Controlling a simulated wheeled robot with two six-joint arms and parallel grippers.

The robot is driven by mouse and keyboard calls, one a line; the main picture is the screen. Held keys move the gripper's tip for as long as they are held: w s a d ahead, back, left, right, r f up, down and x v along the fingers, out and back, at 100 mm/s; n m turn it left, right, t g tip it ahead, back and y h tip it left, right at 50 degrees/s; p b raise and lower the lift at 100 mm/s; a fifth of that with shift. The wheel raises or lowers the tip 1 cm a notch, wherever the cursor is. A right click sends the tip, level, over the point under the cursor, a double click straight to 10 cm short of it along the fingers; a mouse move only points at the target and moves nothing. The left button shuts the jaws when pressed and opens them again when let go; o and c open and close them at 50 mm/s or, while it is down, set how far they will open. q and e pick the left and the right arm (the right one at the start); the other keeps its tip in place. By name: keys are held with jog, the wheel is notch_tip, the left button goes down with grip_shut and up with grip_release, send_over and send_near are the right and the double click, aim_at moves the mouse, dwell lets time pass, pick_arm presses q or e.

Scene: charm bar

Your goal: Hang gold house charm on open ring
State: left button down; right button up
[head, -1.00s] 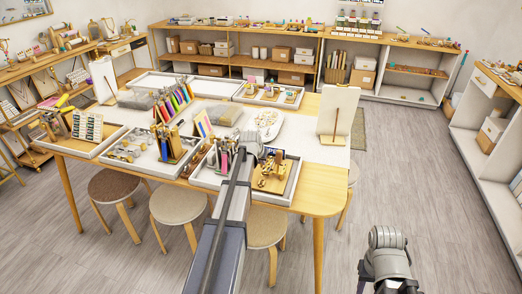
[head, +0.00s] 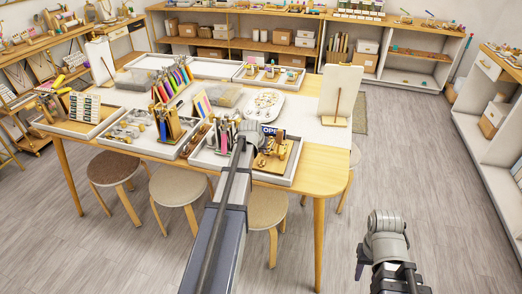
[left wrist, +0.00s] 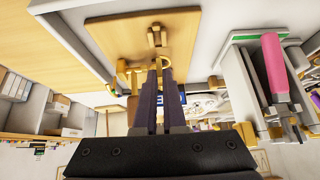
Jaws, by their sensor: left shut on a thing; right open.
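My left gripper (left wrist: 157,68) is shut, with its dark fingertips at small gold pieces in the left wrist view. A gold loop (left wrist: 166,62) shows at the right fingertip, and another gold piece (left wrist: 124,70) lies just left of the fingers. I cannot make out a house shape or which piece is the open ring. A wooden stand (left wrist: 110,38) with a peg fills the upper part of that view. In the head view the stand (head: 272,158) is in the front right tray, partly behind my left wrist. My right gripper (head: 361,262) is open and empty, away from the table.
The white tray (head: 283,180) also holds upright pens or tools (head: 224,132) left of the stand. A blue sign (head: 270,130) is behind it. A pink-handled tool (left wrist: 274,65) stands right of my fingers. An easel (head: 338,92) is at the table's right. Stools line the front.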

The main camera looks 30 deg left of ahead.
pick_arm(q)
jog(key=shift+f, duration=0.1)
jog(key=shift+f, duration=0.15)
dwell(0.4)
jog(key=shift+f+b, duration=0.55)
jog(key=shift+b, duration=0.1)
jog(key=shift+f+b, duration=1.5)
jog(key=shift+f, duration=0.05)
dwell(2.6)
jog(key=c, duration=0.9)
grip_release()
jog(key=shift+s+r, duration=0.1)
jog(key=shift+r, duration=0.05)
jog(key=shift+p+v, duration=2.5)
jog(key=shift+v, duration=0.4)
